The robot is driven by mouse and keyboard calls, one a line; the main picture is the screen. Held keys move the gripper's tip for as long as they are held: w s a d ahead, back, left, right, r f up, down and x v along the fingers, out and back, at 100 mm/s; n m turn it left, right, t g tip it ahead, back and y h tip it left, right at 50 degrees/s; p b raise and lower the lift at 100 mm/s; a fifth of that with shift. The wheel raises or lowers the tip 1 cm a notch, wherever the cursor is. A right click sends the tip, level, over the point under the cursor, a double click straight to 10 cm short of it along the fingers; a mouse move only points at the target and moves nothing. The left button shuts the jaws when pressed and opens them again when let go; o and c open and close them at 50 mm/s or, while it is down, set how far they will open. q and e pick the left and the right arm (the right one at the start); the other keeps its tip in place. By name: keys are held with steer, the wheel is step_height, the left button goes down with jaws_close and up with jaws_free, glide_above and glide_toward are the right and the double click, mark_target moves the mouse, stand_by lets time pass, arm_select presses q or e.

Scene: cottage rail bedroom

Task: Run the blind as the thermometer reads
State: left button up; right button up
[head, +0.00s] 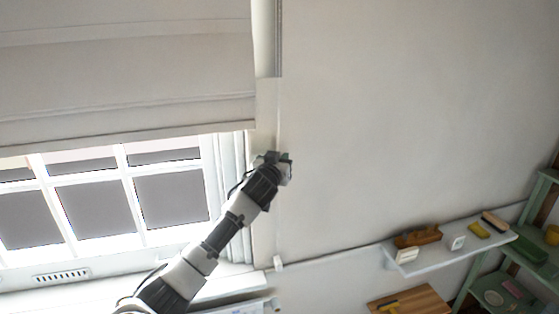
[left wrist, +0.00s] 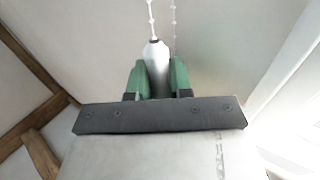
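The blind (head: 120,75) is a beige fabric shade at the upper left of the head view. Its lower edge hangs partway down the window (head: 100,200), with the panes below uncovered. My left gripper (head: 285,160) is raised against the wall just right of the window. In the left wrist view a white tapered pull (left wrist: 155,58) hangs on a beaded chain (left wrist: 151,18) between the green fingers of my left gripper (left wrist: 157,78). The fingers appear closed on it. A second beaded strand (left wrist: 173,25) runs beside it. I cannot make out a thermometer reading. My right gripper is out of view.
A white wall shelf (head: 425,262) at the lower right holds a brown wooden object (head: 418,236), a small white box (head: 454,242) and brushes. A green shelf unit (head: 525,262) stands beside it. A small white fitting (head: 278,263) is low on the wall. The wall above is bare.

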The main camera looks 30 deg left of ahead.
arm_select(q)
jaws_close()
steer(key=shift+f+b, duration=0.45)
steer(key=shift+f, duration=0.1)
step_height(320, 180, down, 34)
steer(key=b, duration=2.3)
steer(key=shift+b, duration=0.3)
steer(key=shift+f+b, duration=0.35)
steer(key=shift+f, duration=0.3)
steer(key=o, duration=0.8)
jaws_free()
steer(key=shift+c, duration=0.2)
steer(key=shift+r, duration=0.1)
